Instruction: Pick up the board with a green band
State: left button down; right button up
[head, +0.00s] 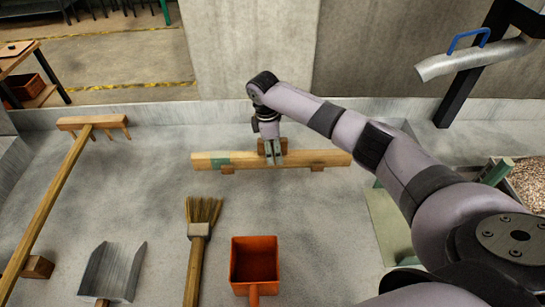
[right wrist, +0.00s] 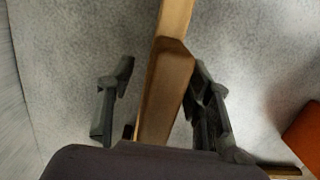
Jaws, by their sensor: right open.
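The wooden board with a green band (head: 240,160) lies level across the grey surface, on small wooden blocks. Its green band shows near its left end. My right gripper (head: 272,156) is over the middle of the board, pointing down, with its fingers at the board. In the right wrist view, the board (right wrist: 166,90) runs between the two open fingers of my right gripper (right wrist: 160,100). The right finger is close to the board; a gap shows on the left. The green band is not visible in that view. My left gripper is not in view.
A wooden rake (head: 48,190) lies at the left. A metal scoop (head: 112,270), a broom (head: 197,240) and an orange box-shaped scoop (head: 254,260) lie in front of the board. A tray of grain (head: 528,180) is at the right. A wall stands behind.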

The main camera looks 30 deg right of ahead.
jog(key=shift+f, duration=0.1)
jog(key=shift+c, duration=0.6)
grip_shut()
dwell(0.6)
